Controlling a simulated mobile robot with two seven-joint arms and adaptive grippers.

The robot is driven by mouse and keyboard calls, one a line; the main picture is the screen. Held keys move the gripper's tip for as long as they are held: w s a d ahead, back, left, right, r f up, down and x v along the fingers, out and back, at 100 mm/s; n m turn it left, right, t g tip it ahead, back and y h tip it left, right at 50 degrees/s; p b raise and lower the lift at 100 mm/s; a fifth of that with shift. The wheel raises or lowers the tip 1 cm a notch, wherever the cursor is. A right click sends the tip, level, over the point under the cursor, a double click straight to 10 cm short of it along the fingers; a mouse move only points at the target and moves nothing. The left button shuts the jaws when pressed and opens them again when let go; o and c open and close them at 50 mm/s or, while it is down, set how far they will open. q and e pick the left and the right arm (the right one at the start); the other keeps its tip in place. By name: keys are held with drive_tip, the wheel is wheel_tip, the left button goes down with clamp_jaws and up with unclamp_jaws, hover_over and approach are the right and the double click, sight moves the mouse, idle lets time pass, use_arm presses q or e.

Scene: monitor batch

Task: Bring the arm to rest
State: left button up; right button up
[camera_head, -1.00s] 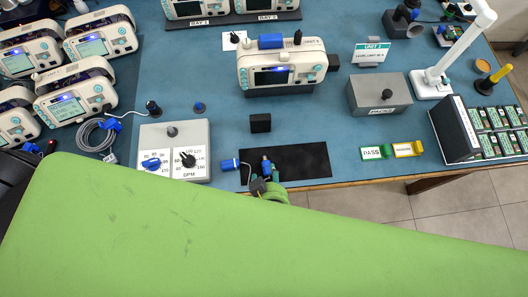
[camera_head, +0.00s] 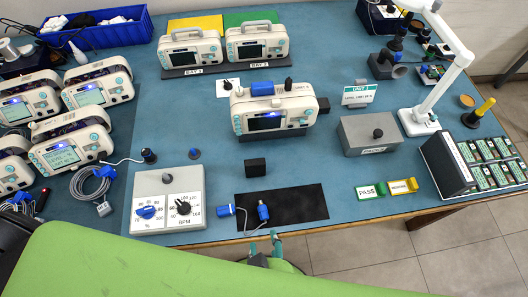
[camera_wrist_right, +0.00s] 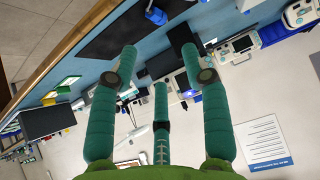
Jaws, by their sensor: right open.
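My right gripper (camera_head: 266,250) shows at the front edge of the table in the head view, just in front of the black mat (camera_head: 308,203). Its teal fingers are partly hidden by my green arm. In the right wrist view its fingers (camera_wrist_right: 154,68) are spread apart with nothing between them. A blue connector (camera_head: 263,212) lies on the mat, and another blue connector (camera_head: 225,210) lies at its left edge; the gripper is apart from both. My left gripper is not in view.
A grey dial box (camera_head: 166,190) stands left of the mat. The Unit 3 monitor (camera_head: 270,112) stands behind it, with a grey box (camera_head: 368,134) to the right. PASS and yellow tags (camera_head: 370,190) lie near the front edge. Floor (camera_head: 400,250) is open beyond the table's front right.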

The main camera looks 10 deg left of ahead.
drive_tip(key=s+d+f+n+g+h, duration=0.1)
drive_tip(key=d+f+n+g, duration=0.15)
drive_tip(key=f, duration=0.85)
drive_tip(key=s+d+f+n+g, duration=0.1)
drive_tip(key=d+f, duration=0.2)
drive_tip(key=f, duration=0.8)
drive_tip(key=s+d+f+m+g, duration=0.1)
drive_tip(key=s+d+f, duration=0.2)
drive_tip(key=d+f, duration=0.3)
drive_tip(key=s+d+f+m+g+h, duration=0.1)
drive_tip(key=s+d+f+m, duration=0.1)
drive_tip(key=d+f, duration=0.3)
drive_tip(key=s+d+f+m+g, duration=0.1)
drive_tip(key=s+d+f+g, duration=0.1)
drive_tip(key=s+d+f, duration=0.2)
drive_tip(key=shift+s+d+f+h+b, duration=0.35)
drive_tip(key=shift+d+f, duration=0.95)
drive_tip(key=shift+d, duration=0.55)
